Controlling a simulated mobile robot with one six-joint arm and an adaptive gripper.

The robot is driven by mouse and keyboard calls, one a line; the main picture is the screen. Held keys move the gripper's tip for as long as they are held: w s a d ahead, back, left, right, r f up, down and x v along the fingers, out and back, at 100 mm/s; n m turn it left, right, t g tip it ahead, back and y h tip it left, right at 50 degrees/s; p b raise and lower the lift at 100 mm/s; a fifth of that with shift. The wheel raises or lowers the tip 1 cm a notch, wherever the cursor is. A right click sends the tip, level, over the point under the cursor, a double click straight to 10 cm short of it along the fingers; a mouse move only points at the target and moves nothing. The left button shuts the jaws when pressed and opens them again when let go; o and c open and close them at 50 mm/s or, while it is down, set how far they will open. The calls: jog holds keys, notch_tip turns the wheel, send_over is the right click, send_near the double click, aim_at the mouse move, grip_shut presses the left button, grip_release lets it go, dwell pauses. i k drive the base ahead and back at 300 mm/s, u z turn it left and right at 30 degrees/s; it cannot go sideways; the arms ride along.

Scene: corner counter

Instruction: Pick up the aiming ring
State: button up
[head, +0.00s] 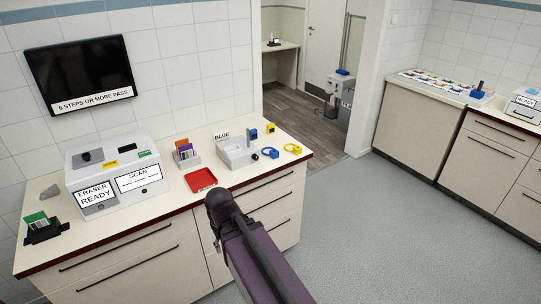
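Two ring-shaped pieces lie on the right end of the left counter, a blue ring (270,153) and a yellow ring (293,149). I cannot tell from their look alone which is the aiming ring. A sign reading BLUE stands behind a white device (237,152) just left of the rings. A blue block (253,134) and a yellow block (270,129) are behind the rings. My purple and black arm reaches up from the bottom, in front of the counter's edge. I cannot make out my gripper's fingers anywhere.
A red tray (201,180) lies near the counter's front edge. A white machine (117,174) labelled ERASER READY and SCAN stands to its left. A card holder (186,153) is behind the tray. A wall screen (80,74) reads "6 STEPS OR MORE PASS". Grey floor to the right is clear.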

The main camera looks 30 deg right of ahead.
aim_at(274, 153)
jog(key=z, duration=0.05)
jog(key=i, duration=1)
jog(key=u, duration=0.05)
